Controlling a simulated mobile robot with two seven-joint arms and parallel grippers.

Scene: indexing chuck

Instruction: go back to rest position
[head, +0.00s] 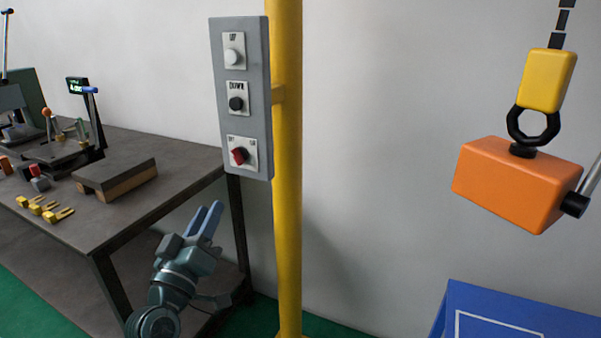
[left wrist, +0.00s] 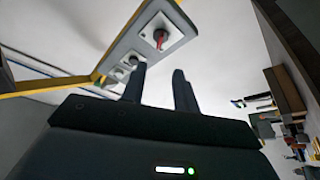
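My left gripper (head: 206,214) is raised beside the workbench, below the grey control box, its two blue fingers pointing up. In the left wrist view the fingers (left wrist: 159,82) stand apart with nothing between them, so it is open and empty. The grey control box (head: 258,120) is on a yellow post and has a white UP button (head: 232,57), a black DOWN button (head: 236,104) and a red rotary switch (head: 240,155). The switch also shows in the left wrist view (left wrist: 160,37), beyond the fingers and apart from them. My right gripper is not in view.
The yellow post (head: 288,200) stands close to the right of my left gripper. The dark workbench (head: 130,215) at left bears a brown block, yellow pieces and small fixtures. An orange lifting block (head: 512,182) hangs from a yellow hoist hook above a blue surface (head: 470,300) at right.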

